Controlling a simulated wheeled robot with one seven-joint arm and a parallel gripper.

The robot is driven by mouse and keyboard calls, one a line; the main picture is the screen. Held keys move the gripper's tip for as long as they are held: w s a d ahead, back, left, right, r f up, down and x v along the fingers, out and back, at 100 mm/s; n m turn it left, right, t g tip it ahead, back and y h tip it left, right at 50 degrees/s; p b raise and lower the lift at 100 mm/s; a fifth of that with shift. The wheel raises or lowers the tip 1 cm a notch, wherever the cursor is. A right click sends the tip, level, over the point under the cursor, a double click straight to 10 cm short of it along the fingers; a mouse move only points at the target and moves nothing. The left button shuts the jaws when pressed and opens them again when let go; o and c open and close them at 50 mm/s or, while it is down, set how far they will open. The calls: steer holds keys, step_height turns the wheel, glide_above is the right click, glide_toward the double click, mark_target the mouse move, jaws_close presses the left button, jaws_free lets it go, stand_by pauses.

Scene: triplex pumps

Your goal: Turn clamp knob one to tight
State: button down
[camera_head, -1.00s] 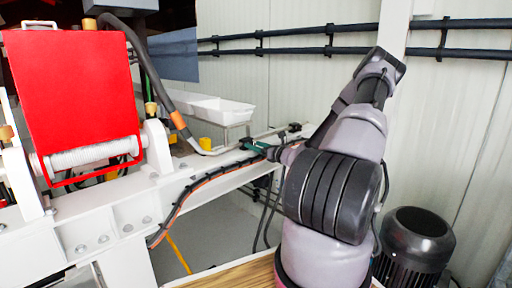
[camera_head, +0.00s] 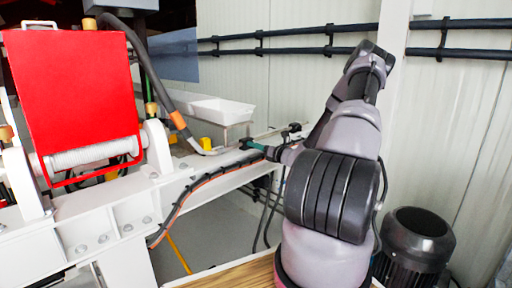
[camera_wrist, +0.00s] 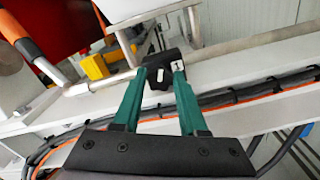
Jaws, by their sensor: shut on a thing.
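Clamp knob one (camera_wrist: 160,78) is a black knob with a white mark, seen in the wrist view at the middle top. My gripper (camera_wrist: 160,82) has two green fingers, one on each side of the knob, and is shut on it. In the head view my gripper (camera_head: 252,146) shows small and green above the white beam, and the knob there is too small to make out clearly. The knob sits by the pale pipe along the beam. Its underside is hidden.
A white beam (camera_head: 228,180) carries black and orange cables along its front edge. A white tray (camera_head: 222,110) stands behind my gripper. A red guard (camera_head: 75,90) is at the left, with a yellow block (camera_wrist: 95,66) near the pipe. A dark motor (camera_head: 415,240) stands at the lower right.

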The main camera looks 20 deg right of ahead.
steer(key=m, duration=1.3)
steer(key=shift+d+f, duration=0.15)
steer(key=shift+f, duration=0.15)
steer(key=shift+m, duration=0.4)
steer(key=shift+c, duration=2.2)
jaws_free()
steer(key=shift+r+n, duration=0.1)
steer(key=shift+n, duration=0.2)
